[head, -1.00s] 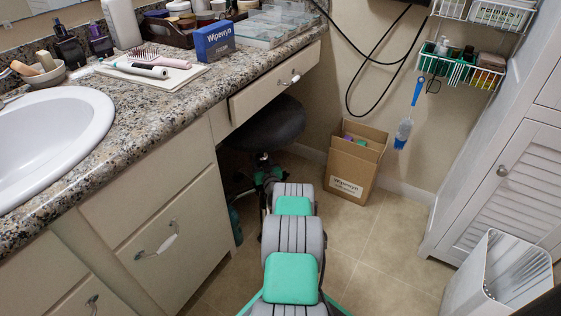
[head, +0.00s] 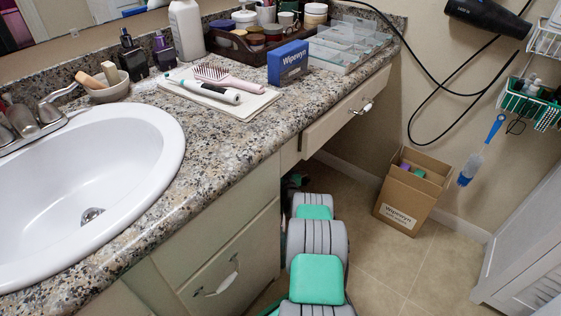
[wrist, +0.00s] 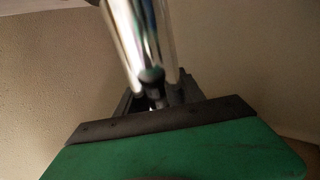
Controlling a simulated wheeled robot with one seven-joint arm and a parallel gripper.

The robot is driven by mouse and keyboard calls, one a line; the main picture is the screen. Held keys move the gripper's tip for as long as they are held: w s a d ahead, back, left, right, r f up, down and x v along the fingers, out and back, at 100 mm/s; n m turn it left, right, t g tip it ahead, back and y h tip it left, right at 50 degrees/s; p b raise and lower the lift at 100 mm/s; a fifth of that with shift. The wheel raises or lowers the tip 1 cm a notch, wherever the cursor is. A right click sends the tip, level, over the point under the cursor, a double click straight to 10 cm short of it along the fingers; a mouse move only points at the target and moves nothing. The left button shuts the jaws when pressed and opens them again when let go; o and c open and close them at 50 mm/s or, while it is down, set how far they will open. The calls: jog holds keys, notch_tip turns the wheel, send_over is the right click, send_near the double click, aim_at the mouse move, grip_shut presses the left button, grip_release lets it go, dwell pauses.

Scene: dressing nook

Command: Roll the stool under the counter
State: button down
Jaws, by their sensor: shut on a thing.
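The stool's chrome column (wrist: 130,40) stands close in front of my gripper (wrist: 152,92) in the wrist view. The dark fingers are shut on it; their tips are partly hidden by the column's lower end and the dim light. In the head view the stool does not show. My grey and green arm reaches into the dark space under the counter (head: 232,135), beside the cabinet front, and its end is hidden there. The counter has a drawer (head: 345,112) above that space.
A cardboard box (head: 410,195) stands on the floor by the wall, right of my arm. A white louvred cabinet (head: 525,245) is at the right. Tiled floor (head: 395,270) lies clear between. A cabinet drawer with a handle (head: 222,280) is close left of my arm.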

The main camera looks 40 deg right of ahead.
jog(key=c, duration=0.7)
grip_release()
jog(key=shift+w, duration=0.1)
jog(key=p+v, duration=0.3)
jog(key=v, duration=0.5)
jog(key=shift+p, duration=0.35)
